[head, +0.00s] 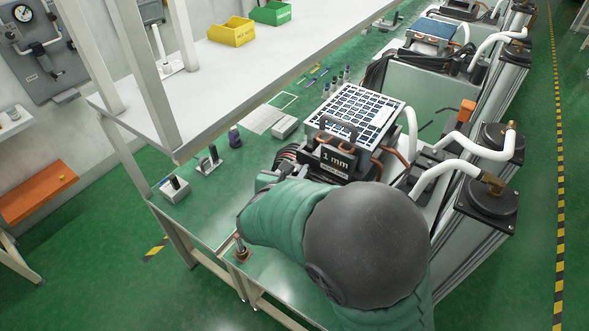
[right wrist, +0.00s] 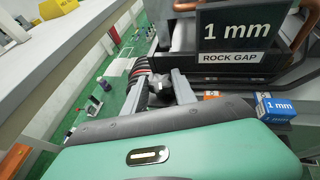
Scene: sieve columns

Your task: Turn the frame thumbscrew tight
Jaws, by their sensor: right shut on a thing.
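The sieve unit (head: 352,112), with a blue-and-white grid on top and a "1 mm" plate (head: 337,160), sits on the green bench, beyond my right arm. My right gripper (head: 277,177) is at its near left side, largely hidden by my arm. In the right wrist view, the gripper's two grey fingers (right wrist: 168,88) are shut on a small dark knob, which looks like the frame thumbscrew (right wrist: 158,86). The knob is mostly covered by the fingers, so its turn angle cannot be told. My left gripper is not in view.
A blue "1 mm" box (right wrist: 276,107) and an orange box (right wrist: 213,95) stand right of the fingers. White hoses (head: 450,170) and dark-capped columns (head: 487,197) line the right. A white shelf (head: 230,75) overhangs the bench at left. Small stands (head: 208,160) sit on the left bench.

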